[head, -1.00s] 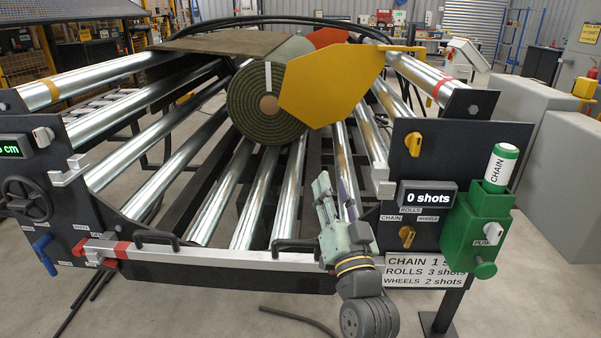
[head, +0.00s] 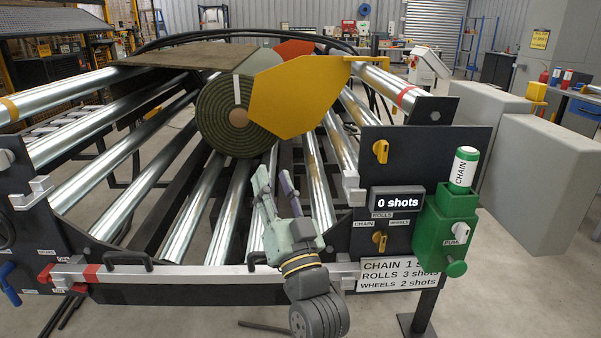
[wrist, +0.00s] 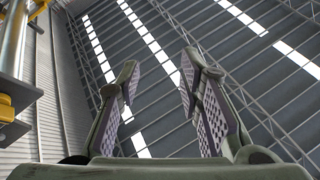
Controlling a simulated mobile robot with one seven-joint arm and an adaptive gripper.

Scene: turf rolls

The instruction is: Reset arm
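My gripper (head: 276,188) is in front of the roller frame in the head view, its fingers pointing up. In the wrist view my gripper (wrist: 160,95) has its two padded fingers spread apart with nothing between them. In the head view the fingers stand in front of the metal rollers (head: 232,205), below the turf roll (head: 215,117). I cannot tell how far my gripper is from the rollers.
A yellow plate (head: 293,95) partly covers the turf roll. To the right are a panel with a "0 shots" display (head: 398,199), a green pump (head: 445,225) with a chain canister (head: 463,167), and a label sign (head: 398,274). Grey boxes (head: 545,170) stand farther right.

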